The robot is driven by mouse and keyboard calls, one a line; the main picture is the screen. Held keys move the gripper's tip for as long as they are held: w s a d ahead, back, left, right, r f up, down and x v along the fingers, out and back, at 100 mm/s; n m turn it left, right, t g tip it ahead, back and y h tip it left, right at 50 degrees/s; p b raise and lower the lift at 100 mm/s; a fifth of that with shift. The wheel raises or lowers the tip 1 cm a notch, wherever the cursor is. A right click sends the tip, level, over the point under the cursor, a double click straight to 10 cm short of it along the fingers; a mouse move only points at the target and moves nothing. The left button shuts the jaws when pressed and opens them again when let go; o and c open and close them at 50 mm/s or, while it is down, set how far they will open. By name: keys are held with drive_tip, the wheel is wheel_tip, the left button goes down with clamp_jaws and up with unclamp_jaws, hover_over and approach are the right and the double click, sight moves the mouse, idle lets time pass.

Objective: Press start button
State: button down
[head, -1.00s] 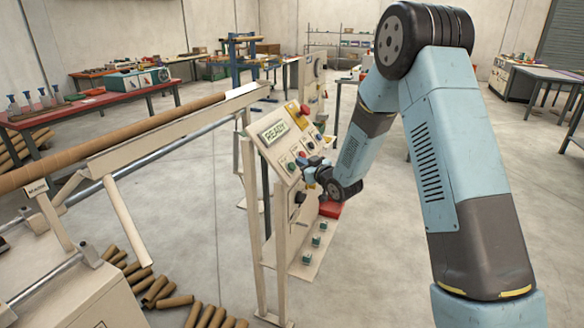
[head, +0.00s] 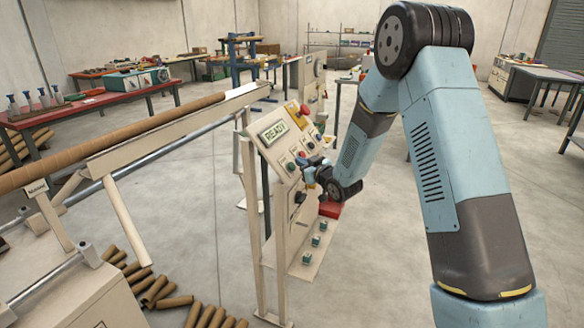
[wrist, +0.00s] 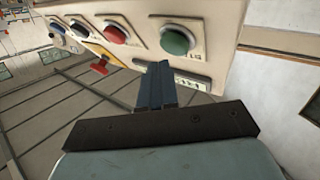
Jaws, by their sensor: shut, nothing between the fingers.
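The beige control panel (head: 268,150) stands in the middle of the head view, with a display (head: 275,132) reading READY. My gripper (head: 308,162) is close in front of its lower button rows; the small parts there are hard to separate. In the wrist view my gripper (wrist: 158,68) has its fingers shut together, with nothing between them. Their tips are just left of and below a green button (wrist: 176,41) with a pale ring. Whether they touch the panel I cannot tell. The button labels are not readable.
A red mushroom button (head: 304,109) sits at the panel's top right. A long brown tube (head: 120,138) lies on the winder at left. Short cut tubes (head: 160,291) lie on the floor. A lower shelf (head: 309,256) with small green-topped boxes is below the panel.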

drive_tip(key=shift+a, duration=0.15)
drive_tip(key=shift+a+f, duration=0.2)
drive_tip(key=shift+w+a+f, duration=0.15)
drive_tip(key=shift+a+f, duration=0.1)
drive_tip(key=shift+a, duration=0.05)
idle(1.2)
idle(0.3)
drive_tip(key=shift+s+d+r, duration=0.25)
drive_tip(key=shift+d+r, duration=0.3)
drive_tip(key=shift+d, duration=0.05)
drive_tip(key=shift+s+d+r, duration=0.3)
drive_tip(key=shift+d+r, duration=0.5)
drive_tip(key=shift+d, duration=0.1)
drive_tip(key=shift+s+d+r, duration=0.3)
drive_tip(key=shift+d+r, duration=0.5)
drive_tip(key=shift+d, duration=0.1)
